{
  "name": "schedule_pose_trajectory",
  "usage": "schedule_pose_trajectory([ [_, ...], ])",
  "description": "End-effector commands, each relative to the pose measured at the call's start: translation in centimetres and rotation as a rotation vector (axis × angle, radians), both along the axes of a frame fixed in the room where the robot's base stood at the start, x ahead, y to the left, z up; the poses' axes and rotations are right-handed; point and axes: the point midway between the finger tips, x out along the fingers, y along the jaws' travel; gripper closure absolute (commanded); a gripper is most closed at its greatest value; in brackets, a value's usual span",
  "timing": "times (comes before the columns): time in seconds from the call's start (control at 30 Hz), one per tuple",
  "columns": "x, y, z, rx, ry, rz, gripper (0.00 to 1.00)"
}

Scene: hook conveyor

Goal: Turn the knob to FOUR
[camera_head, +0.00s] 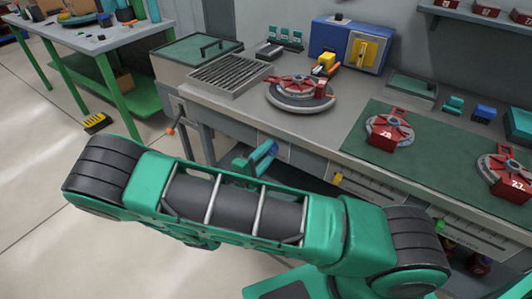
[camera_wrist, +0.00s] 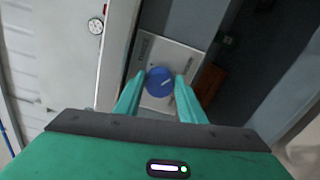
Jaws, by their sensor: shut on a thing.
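A round blue knob (camera_wrist: 158,87) with a short white mark sits on a pale square panel (camera_wrist: 183,58) in the wrist view. The mark slants towards the upper right of that picture. I cannot read any position labels around the knob. My gripper (camera_wrist: 159,77) has its two green fingers on either side of the knob and is shut on it. The fingers hide parts of the panel's sides. In the head view my arm crosses the foreground, and I cannot make out the knob there.
In the head view a grey workbench (camera_head: 225,103) carries a round red-and-grey fixture (camera_head: 300,98), red numbered blocks (camera_head: 388,130) on a green mat (camera_head: 420,157), and a blue box (camera_head: 330,42). In the wrist view a dial gauge (camera_wrist: 95,26) is at upper left.

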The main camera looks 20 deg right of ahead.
Motion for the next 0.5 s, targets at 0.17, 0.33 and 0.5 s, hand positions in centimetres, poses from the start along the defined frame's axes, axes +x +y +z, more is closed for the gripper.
schedule_pose_trajectory([
  [0.17,0.07,0.09,-0.14,0.060,-0.079,0.003,0.86],
  [0.33,0.05,0.09,-0.20,0.096,-0.128,0.003,0.86],
  [0.5,0.04,0.08,-0.25,0.114,-0.151,0.003,0.86],
])
